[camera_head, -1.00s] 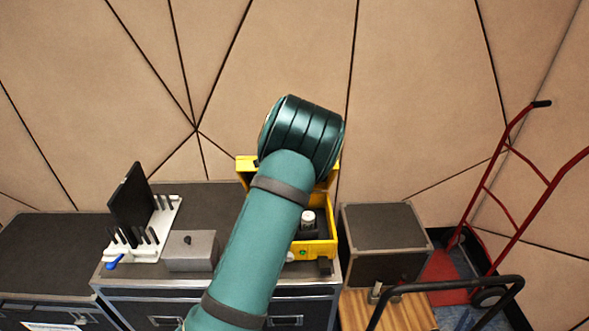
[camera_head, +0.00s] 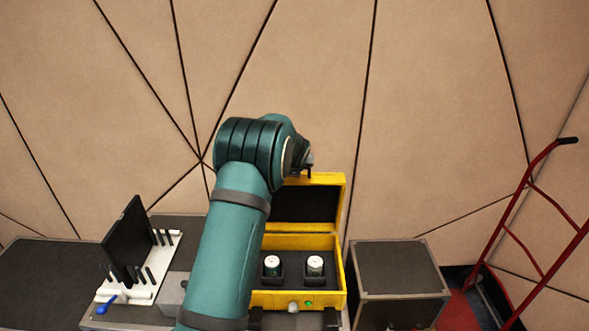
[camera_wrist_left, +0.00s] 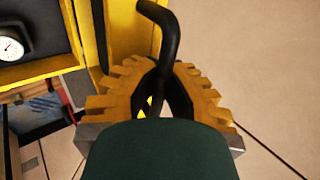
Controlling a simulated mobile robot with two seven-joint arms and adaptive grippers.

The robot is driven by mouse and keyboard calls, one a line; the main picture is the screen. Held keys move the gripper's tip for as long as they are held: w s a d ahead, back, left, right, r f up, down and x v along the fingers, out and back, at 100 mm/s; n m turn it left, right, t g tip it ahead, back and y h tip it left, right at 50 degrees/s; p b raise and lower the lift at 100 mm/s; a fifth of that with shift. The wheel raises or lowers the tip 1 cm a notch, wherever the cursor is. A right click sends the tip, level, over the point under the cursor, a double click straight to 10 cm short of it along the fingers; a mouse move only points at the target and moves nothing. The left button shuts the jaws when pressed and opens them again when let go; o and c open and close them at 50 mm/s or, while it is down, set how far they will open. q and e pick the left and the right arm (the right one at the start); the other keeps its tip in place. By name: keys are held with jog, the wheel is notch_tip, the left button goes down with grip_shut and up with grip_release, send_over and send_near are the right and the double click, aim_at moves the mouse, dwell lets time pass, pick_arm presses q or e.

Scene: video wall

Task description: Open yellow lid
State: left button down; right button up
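The yellow case (camera_head: 325,300) stands on the black flight case with its yellow lid (camera_head: 341,200) raised at the back, dark lining showing. Two white-topped round items (camera_head: 272,264) (camera_head: 315,264) sit in its dark tray. My left arm reaches up in front of the case's left side. Its wrist end is by the lid's top edge, and the fingers are mostly hidden in the head view. In the left wrist view, my left gripper (camera_wrist_left: 165,75) has its toothed fingers close together beside the yellow lid. A curved black bar (camera_wrist_left: 168,35) passes between them; firm contact is unclear. My right gripper is not in view.
A white rack with a black panel (camera_head: 126,238) and a grey box (camera_head: 172,292) stand left of my arm. A dark box (camera_head: 400,270) is close to the case's right. A red hand truck (camera_head: 530,250) stands far right. The wall is behind.

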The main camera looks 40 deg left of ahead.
pick_arm(q)
jog(key=shift+w+a+r, duration=0.1)
jog(key=shift+w+r, duration=0.15)
jog(key=shift+r, duration=0.05)
jog(key=c, duration=1)
grip_release()
jog(key=shift+s, duration=0.15)
jog(key=shift+f, duration=0.1)
jog(key=v, duration=1.2)
